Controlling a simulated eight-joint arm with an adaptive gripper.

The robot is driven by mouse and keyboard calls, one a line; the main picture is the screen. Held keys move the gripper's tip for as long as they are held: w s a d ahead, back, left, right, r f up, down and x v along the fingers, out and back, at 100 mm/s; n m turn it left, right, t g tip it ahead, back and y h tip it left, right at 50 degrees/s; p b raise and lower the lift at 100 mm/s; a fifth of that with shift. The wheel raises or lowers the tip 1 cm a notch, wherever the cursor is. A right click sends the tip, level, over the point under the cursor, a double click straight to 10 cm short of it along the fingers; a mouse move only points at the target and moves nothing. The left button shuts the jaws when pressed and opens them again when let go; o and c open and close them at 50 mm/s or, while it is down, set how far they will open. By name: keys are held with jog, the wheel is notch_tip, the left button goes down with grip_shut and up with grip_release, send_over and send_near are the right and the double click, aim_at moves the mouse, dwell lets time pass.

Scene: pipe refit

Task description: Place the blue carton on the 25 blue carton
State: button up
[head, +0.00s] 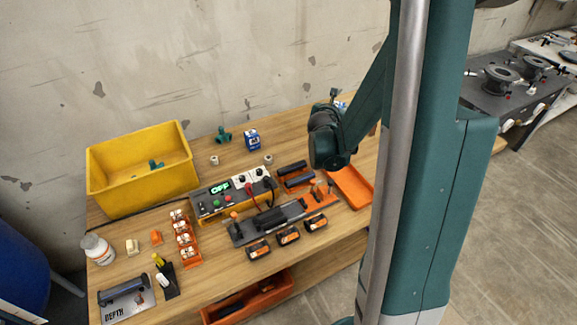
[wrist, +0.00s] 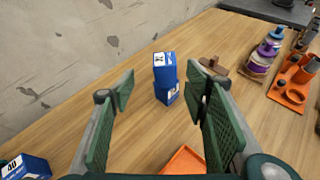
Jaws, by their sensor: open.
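In the wrist view, one blue carton (wrist: 165,68) sits on top of another blue carton (wrist: 168,95), slightly turned against it. Both stand upright on the wooden bench. The number on the lower carton cannot be read. My gripper (wrist: 160,82) is open, its green fingers to the left and right of the stack in the picture, with visible gaps and no contact seen. A separate blue carton marked 40 (wrist: 28,167) is at the lower left; a lone blue carton also stands at the back of the bench in the head view (head: 252,140). My arm mostly hides the stack there.
An orange tray (wrist: 185,161) lies near my gripper. A yellow bin (head: 140,172) and a control box (head: 230,194) are on the left in the head view. The wall runs behind the bench.

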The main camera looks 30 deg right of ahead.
jog(key=s+a+r+m+y, duration=0.1)
jog(key=s+a+r+m, duration=0.25)
jog(key=a, duration=0.35)
jog(key=s+a+r+m+y, duration=0.2)
jog(key=s+a+r+m, duration=0.15)
jog(key=a+m, duration=0.2)
jog(key=s+a+r+m+y, duration=0.1)
jog(key=s+a+r+m, duration=0.1)
jog(key=s+a+m, duration=0.35)
jog(key=s+a+m+g+y, duration=0.2)
jog(key=s+a+m+y, duration=0.3)
jog(key=s+a+m, duration=0.6)
jog(key=s+a, duration=0.7)
jog(key=a, duration=0.2)
jog(key=shift+s+a+r, duration=0.25)
jog(key=shift+a+r, duration=0.05)
